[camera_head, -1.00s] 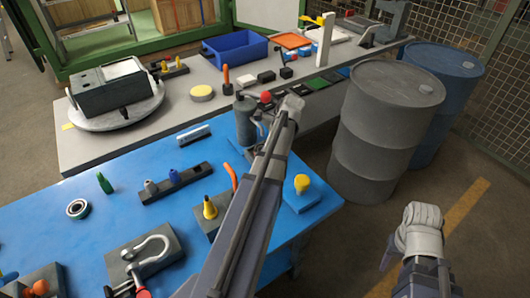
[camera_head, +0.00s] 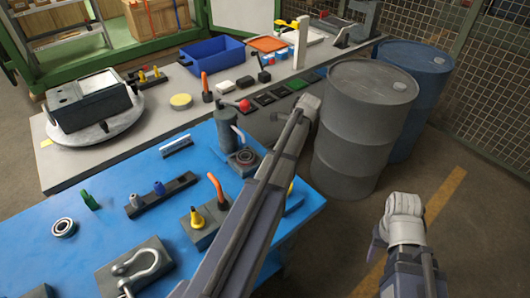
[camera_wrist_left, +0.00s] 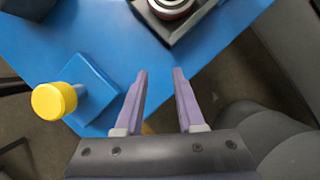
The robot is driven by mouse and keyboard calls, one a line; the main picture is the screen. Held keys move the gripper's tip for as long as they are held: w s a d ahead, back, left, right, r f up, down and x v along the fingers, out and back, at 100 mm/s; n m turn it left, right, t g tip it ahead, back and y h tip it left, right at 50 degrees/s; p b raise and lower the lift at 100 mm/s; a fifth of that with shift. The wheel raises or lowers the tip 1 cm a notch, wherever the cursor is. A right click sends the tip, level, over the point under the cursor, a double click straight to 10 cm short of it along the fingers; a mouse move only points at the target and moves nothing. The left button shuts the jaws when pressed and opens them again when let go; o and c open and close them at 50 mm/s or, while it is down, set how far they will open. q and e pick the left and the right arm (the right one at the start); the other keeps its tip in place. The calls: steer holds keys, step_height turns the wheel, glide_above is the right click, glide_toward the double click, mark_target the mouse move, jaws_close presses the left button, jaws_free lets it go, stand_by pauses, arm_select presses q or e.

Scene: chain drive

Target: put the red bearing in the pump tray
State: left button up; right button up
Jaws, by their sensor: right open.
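The red bearing (camera_wrist_left: 172,6) is a silver ring with a red band, at the top edge of the left wrist view. It sits in the dark square pump tray (camera_wrist_left: 183,35), partly cut off by the frame. In the head view the bearing (camera_head: 246,156) shows in the tray (camera_head: 236,168) beside the grey pump body (camera_head: 226,125). My left gripper (camera_wrist_left: 160,72) is open and empty, above the table edge, apart from the tray; its jaws are hidden in the head view. My right gripper (camera_head: 378,245) is open over the floor at right, away from the table.
A yellow knob (camera_wrist_left: 54,100) on a blue plate is left of my left gripper. A grey barrel (camera_head: 360,125) and a blue barrel (camera_head: 420,90) stand right of the tables. Another bearing (camera_head: 63,228) lies at the blue table's left. A blue bin (camera_head: 212,58) stands behind.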

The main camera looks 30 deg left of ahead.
arm_select(q)
steer(key=shift+w+d, duration=0.5)
steer(key=shift+d, duration=0.2)
steer(key=s+d+n, duration=0.1)
steer(key=s+d, duration=0.1)
steer(key=d, duration=0.3)
steer(key=s+d+n+t, duration=0.1)
steer(key=s+d, duration=0.2)
steer(key=d, duration=0.3)
steer(key=s+d+f+n, duration=0.1)
steer(key=s+d, duration=0.1)
steer(key=d, duration=0.3)
steer(key=shift+s+d+h, duration=0.2)
steer(key=shift+d+h, duration=0.05)
steer(key=shift+h, duration=0.15)
steer(key=s+d+n+t+h, duration=0.1)
steer(key=s+d+n, duration=0.3)
steer(key=s+d, duration=0.7)
steer(key=shift+d+f+h, duration=0.3)
steer(key=shift+d, duration=0.9)
